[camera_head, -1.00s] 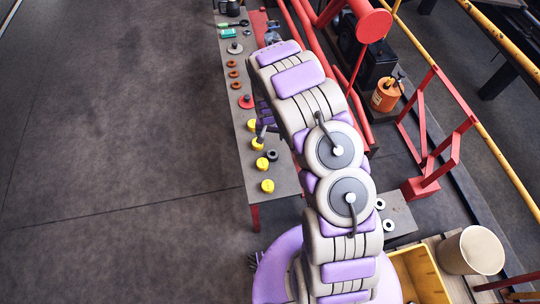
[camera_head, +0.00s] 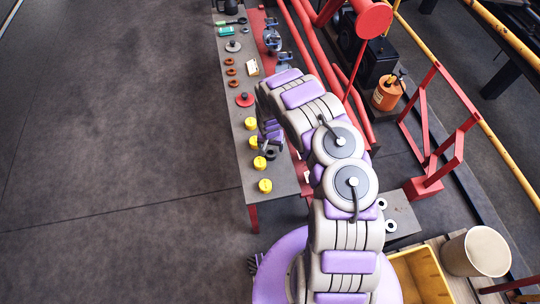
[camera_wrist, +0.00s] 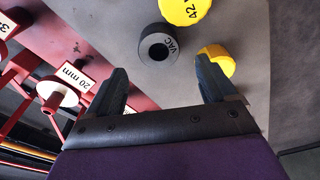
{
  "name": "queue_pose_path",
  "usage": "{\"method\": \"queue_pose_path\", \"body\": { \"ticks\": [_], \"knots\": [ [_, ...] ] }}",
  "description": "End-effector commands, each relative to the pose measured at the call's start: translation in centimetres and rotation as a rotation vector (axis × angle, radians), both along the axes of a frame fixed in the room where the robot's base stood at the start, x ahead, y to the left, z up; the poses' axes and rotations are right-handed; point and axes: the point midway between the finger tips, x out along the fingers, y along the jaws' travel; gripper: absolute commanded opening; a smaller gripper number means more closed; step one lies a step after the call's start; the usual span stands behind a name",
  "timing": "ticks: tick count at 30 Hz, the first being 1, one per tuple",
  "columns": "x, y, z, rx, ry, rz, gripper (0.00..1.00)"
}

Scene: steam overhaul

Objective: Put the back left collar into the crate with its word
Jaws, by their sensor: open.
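A black collar marked VAC (camera_wrist: 158,47) lies on the grey bench, with its hole facing up, in the wrist view. It also shows in the head view (camera_head: 271,154) beside the yellow caps. My gripper (camera_wrist: 163,80) is open and empty, with the collar ahead of it and roughly between the lines of its two fingers. In the head view my gripper (camera_head: 272,141) hangs over the bench close to this collar. Two pale ring-shaped pieces (camera_head: 390,226) lie on a low grey stand at the right. A yellow crate (camera_head: 436,268) stands at the lower right; no word on it is readable.
Yellow caps (camera_head: 265,186) stand near the collar; one (camera_wrist: 220,57) is close to my right finger. Brown rings (camera_head: 231,72), a red disc part (camera_head: 245,100) and tools lie farther along the bench. Red pipes (camera_head: 310,45) run beside it. The floor at left is clear.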

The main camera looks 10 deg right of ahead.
Motion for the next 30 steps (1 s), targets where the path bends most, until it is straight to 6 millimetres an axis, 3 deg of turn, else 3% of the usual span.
{"method": "queue_pose_path", "body": {
  "ticks": [12,20,30],
  "knots": [
    [-0.2,0.5,-5.1,-0.005,0.000,0.002,0.85],
    [-0.2,0.2,-5.1,-0.003,-0.001,0.001,0.84],
    [-0.2,0.3,-5.1,-0.005,0.000,0.001,0.51]
  ]
}}
